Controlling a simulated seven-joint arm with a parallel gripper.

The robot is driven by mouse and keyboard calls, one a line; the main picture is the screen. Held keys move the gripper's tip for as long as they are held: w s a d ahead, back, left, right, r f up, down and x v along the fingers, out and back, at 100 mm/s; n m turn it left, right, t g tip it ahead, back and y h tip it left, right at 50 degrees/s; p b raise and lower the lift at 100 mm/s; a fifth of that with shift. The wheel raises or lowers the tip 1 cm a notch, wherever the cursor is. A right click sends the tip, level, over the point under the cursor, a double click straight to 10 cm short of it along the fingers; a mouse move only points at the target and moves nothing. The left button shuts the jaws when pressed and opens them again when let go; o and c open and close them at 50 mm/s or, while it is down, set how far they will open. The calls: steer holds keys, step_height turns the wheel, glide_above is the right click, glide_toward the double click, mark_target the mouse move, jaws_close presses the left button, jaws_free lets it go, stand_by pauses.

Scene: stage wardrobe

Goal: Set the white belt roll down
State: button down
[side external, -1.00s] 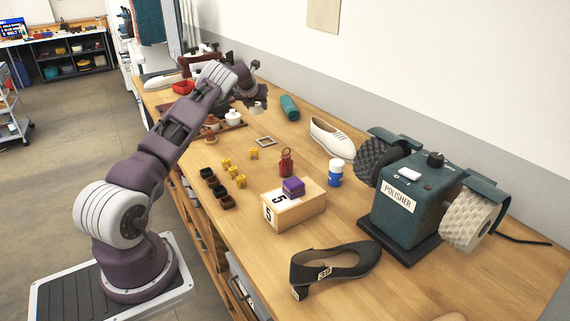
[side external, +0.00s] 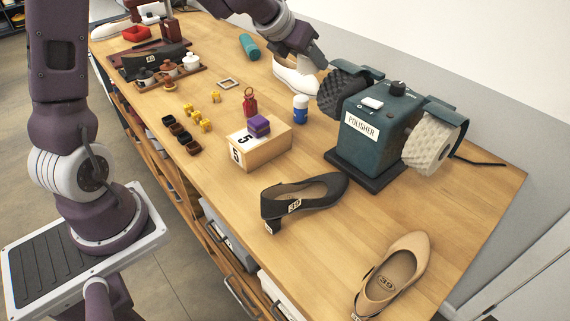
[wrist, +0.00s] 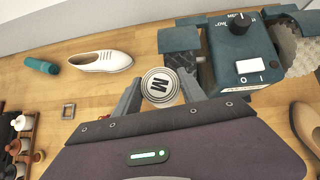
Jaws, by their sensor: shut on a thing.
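The white belt roll (wrist: 159,82) shows in the wrist view as a round coil with a dark M on its face. It sits between the two fingers of my gripper (wrist: 160,92), which is shut on it. In the side view my gripper (side external: 312,56) is over the back of the bench, between the white shoe and the polisher.
The green polisher (side external: 375,135) stands close to my gripper's right. A white shoe (side external: 290,76) and teal roll (side external: 249,46) lie at the back. A numbered wooden box (side external: 262,150), black shoe (side external: 325,190) and tan shoe (side external: 405,262) are nearer the front.

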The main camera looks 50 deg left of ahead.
steer(key=s+d+f+m+g+h, duration=0.35)
steer(key=s+d+m, duration=0.3)
steer(key=d, duration=0.25)
steer(key=s+d+f+m+g+h, duration=0.3)
steer(key=s+d+m+g, duration=0.15)
steer(key=d+m, duration=0.4)
steer(key=s+d+f+m+g+h, duration=0.3)
steer(key=s+d+m, duration=0.35)
steer(key=d, duration=0.25)
steer(key=shift+m+g, duration=0.4)
steer(key=shift+m, duration=0.25)
steer(key=f, duration=1)
steer(key=shift+w+d, duration=0.1)
steer(key=shift+d, duration=0.15)
steer(key=shift+f, duration=0.2)
steer(key=shift+f, duration=0.4)
steer(key=c, duration=0.7)
jaws_free()
steer(key=shift+o, duration=0.2)
